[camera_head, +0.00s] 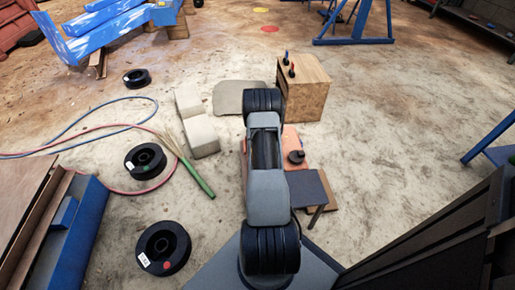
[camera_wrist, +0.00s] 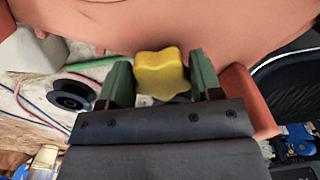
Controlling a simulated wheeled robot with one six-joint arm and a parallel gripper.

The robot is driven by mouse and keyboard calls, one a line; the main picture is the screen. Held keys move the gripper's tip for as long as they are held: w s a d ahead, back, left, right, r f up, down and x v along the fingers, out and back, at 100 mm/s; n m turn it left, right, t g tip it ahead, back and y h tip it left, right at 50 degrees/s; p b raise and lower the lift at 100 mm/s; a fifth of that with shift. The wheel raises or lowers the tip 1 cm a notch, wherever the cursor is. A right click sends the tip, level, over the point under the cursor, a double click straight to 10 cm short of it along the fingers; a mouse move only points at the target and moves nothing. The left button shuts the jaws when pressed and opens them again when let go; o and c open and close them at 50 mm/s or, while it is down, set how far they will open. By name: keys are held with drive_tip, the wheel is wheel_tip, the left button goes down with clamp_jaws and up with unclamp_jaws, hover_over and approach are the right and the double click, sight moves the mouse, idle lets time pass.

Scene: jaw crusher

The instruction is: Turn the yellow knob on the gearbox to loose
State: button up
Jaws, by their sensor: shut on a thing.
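The yellow knob (camera_wrist: 160,73) is a lobed star-shaped knob in the middle of the wrist view, in front of a large salmon-coloured surface (camera_wrist: 230,28) that looks like the gearbox housing. My gripper (camera_wrist: 162,80) has one dark green finger on each side of the knob and is shut on it. The knob's shaft and any loose or tight marking are hidden. In the head view my arm covers most of the gearbox; only an orange-red part (camera_head: 291,140) shows to the right of the arm. The knob and my gripper are hidden there.
A wooden box (camera_head: 308,95) with small tools on it stands just beyond the arm. Black spools (camera_head: 164,247), hoses (camera_head: 75,135) and a green-handled broom (camera_head: 198,180) lie on the floor to the left. A blue-framed bench (camera_head: 495,140) is at right. Floor between is open.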

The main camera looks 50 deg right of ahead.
drive_tip(key=o, duration=0.9)
wheel_tip(320, 180, up, 14)
drive_tip(key=p, duration=0.4)
drive_tip(key=shift+f, duration=0.1)
idle(0.4)
